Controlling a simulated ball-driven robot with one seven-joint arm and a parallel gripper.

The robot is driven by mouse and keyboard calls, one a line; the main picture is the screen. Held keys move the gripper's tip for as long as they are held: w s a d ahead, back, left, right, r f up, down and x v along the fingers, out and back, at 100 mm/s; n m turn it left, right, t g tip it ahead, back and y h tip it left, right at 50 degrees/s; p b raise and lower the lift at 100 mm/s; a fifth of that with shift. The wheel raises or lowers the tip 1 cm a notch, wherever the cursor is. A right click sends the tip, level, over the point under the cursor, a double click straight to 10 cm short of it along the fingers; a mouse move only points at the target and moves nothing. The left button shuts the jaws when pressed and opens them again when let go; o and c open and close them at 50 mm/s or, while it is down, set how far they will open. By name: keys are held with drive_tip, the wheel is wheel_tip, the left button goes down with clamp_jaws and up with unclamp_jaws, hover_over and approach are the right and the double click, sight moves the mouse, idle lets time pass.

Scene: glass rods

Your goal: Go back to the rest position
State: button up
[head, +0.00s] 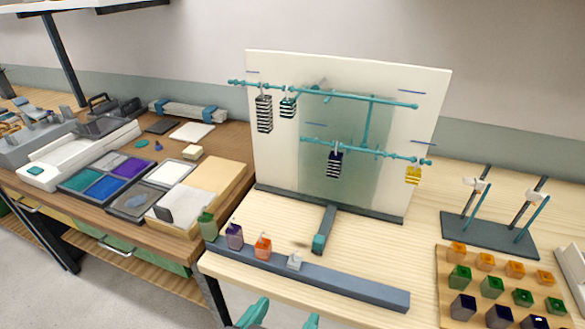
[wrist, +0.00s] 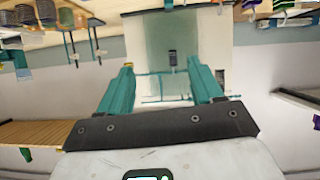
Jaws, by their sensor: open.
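My gripper (head: 283,319) shows at the bottom edge of the head view as two teal fingertips set apart, with nothing between them. In the wrist view my gripper (wrist: 161,68) is open and empty, and the board shows upside down beyond it, apart from the fingers. The white board (head: 275,165) stands upright on the pale table and carries teal glass rods (head: 365,98). A large striped piece (head: 264,113), a smaller striped piece (head: 288,107), a dark striped piece (head: 334,164) and a yellow piece (head: 413,175) hang from the rods.
A grey-blue rail (head: 350,286) at the table's front holds green (head: 208,227), purple (head: 234,236), orange (head: 263,246) and whitish (head: 294,262) blocks. A dark stand (head: 490,234) and several coloured blocks are at right. A cluttered wooden bench (head: 120,218) is at left.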

drive_tip(key=d+f+n+g, duration=0.1)
drive_tip(key=d+f+g, duration=0.2)
drive_tip(key=d+f, duration=0.6)
drive_tip(key=d+f+n+g, duration=0.1)
drive_tip(key=d+f+g, duration=0.2)
drive_tip(key=d+f, duration=0.55)
drive_tip(key=s+d+f+g+y, duration=0.2)
drive_tip(key=s+d+f, duration=0.2)
drive_tip(key=s, duration=0.3)
drive_tip(key=s+d+f+n+g+y, duration=0.1)
drive_tip(key=s+d+f+g+y, duration=0.1)
drive_tip(key=s+d+f, duration=0.2)
drive_tip(key=s+d, duration=0.3)
drive_tip(key=s, duration=0.1)
drive_tip(key=shift+f+g+y, duration=0.3)
drive_tip(key=shift+f+g, duration=0.1)
